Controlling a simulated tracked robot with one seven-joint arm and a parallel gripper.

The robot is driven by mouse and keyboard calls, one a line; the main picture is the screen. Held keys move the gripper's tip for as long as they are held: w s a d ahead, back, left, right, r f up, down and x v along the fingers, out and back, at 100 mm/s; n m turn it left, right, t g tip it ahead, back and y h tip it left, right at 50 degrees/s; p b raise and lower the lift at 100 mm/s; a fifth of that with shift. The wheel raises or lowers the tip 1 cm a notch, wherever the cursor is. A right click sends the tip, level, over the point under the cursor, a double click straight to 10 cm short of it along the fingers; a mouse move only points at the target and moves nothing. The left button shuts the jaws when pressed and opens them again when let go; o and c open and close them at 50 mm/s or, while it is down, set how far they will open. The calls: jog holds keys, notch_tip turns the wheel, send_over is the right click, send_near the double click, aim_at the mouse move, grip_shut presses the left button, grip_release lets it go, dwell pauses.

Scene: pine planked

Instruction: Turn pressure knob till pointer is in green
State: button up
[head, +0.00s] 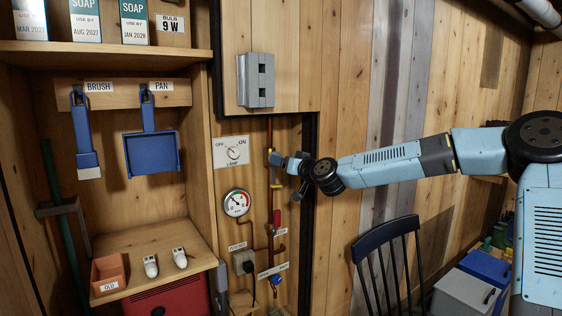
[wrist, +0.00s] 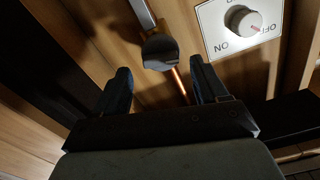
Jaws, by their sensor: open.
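A round pressure gauge (head: 237,202) with a white face and coloured arcs, including green and red, is on the wooden wall in the head view. Its pointer is too small to read surely. My gripper (head: 276,158) is above and right of the gauge, in front of the copper pipe. In the wrist view my gripper (wrist: 160,66) is open and empty, with a round metal-ended part (wrist: 160,52) beyond the fingers.
The lamp switch (head: 232,151) is left of my gripper. A copper pipe (head: 270,190) runs down the wall, with a red handle (head: 277,218) and a blue round part (head: 276,279) lower down. A shelf (head: 150,247) juts out at left; a dark chair (head: 388,250) stands at right.

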jog(key=shift+x, duration=1.35)
jog(key=shift+c, duration=0.3)
jog(key=c, duration=0.9)
